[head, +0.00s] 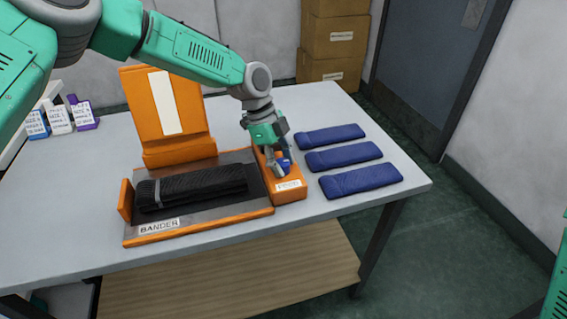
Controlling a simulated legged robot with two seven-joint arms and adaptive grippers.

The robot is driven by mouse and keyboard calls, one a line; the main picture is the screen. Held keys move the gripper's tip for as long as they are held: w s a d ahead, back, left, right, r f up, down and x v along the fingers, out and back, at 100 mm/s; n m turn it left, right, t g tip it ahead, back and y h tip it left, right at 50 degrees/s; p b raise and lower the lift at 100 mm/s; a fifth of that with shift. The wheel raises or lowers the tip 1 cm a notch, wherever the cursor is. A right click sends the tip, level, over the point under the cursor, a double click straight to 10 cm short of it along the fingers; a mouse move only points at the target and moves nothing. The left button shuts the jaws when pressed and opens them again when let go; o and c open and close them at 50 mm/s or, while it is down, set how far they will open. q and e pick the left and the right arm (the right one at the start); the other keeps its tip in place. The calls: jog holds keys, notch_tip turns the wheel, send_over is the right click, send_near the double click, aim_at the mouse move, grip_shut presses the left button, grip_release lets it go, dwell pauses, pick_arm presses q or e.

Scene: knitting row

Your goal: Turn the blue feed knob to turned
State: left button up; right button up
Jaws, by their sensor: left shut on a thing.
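The blue feed knob (286,166) sits on top of an orange box with a small label (289,187), at the right side of the bander (215,222). My left gripper (280,165) reaches down from above and is shut on the knob. The fingers hide part of the knob, so its turn angle cannot be told. A dark folded knit piece (195,186) lies on the bander's bed. My right gripper is out of view; only a bit of green at the lower right edge shows.
Several blue folded knits, one of them nearest the front (361,180), lie right of the orange box. An upright orange panel (166,112) stands behind the bed. Small labelled packs (60,118) are at the left. The table's (315,222) front right is bare.

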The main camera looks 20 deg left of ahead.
pick_arm(q)
jog(key=shift+a+f, duration=0.1)
jog(key=o, duration=1.1)
jog(key=shift+w, duration=0.15)
jog(key=shift+o, duration=0.2)
jog(key=v, duration=1.2)
jog(key=shift+a+f, duration=0.1)
jog(key=shift+f, duration=0.05)
